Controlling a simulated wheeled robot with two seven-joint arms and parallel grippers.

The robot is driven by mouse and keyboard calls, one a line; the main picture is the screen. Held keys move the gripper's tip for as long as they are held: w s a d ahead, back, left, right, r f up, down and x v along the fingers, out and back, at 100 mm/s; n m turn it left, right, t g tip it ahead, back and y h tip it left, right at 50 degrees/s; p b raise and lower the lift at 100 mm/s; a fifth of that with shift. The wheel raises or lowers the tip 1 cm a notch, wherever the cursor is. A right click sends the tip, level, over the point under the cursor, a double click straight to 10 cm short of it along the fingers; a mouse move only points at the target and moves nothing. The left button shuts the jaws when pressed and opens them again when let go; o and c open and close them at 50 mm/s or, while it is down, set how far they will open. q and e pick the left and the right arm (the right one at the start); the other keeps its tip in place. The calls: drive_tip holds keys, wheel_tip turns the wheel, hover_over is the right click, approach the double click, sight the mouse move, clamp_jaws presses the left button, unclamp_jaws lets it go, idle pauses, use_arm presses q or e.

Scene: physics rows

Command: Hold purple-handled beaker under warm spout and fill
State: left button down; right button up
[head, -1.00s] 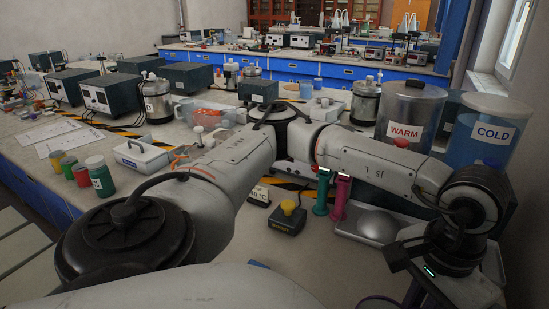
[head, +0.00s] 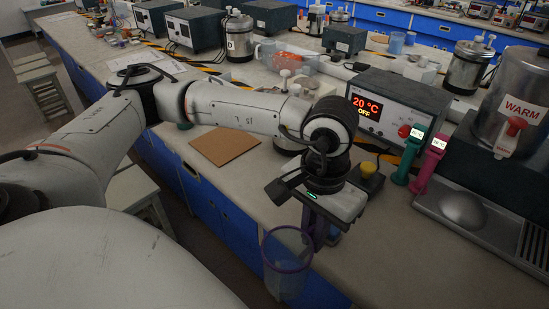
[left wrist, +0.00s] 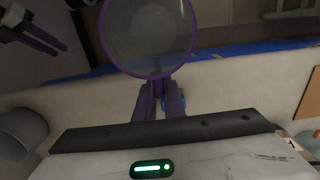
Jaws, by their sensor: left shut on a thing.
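My left gripper (head: 318,228) is shut on the handle of a clear beaker (head: 285,270) with a purple rim and purple handle. The beaker hangs upright past the bench's front edge, and no liquid shows in it. In the left wrist view the beaker (left wrist: 150,42) is seen from above beyond the fingers (left wrist: 160,98). The WARM tank (head: 523,98) stands at the right edge of the head view with a red-handled spout (head: 511,135) on its front. The beaker is well left of and below that spout. What seems to be my right gripper (left wrist: 38,35) shows dimly in the left wrist view.
Teal (head: 408,158) and pink (head: 430,165) thermometers, a yellow-button box (head: 368,178) and a 20 °C OFF display unit (head: 385,112) stand nearby. The front bench right of the beaker is clear.

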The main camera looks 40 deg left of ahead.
use_arm(q)
drive_tip(key=s+f, duration=0.4)
drive_tip(key=f, duration=0.8)
drive_tip(key=shift+a, duration=0.1)
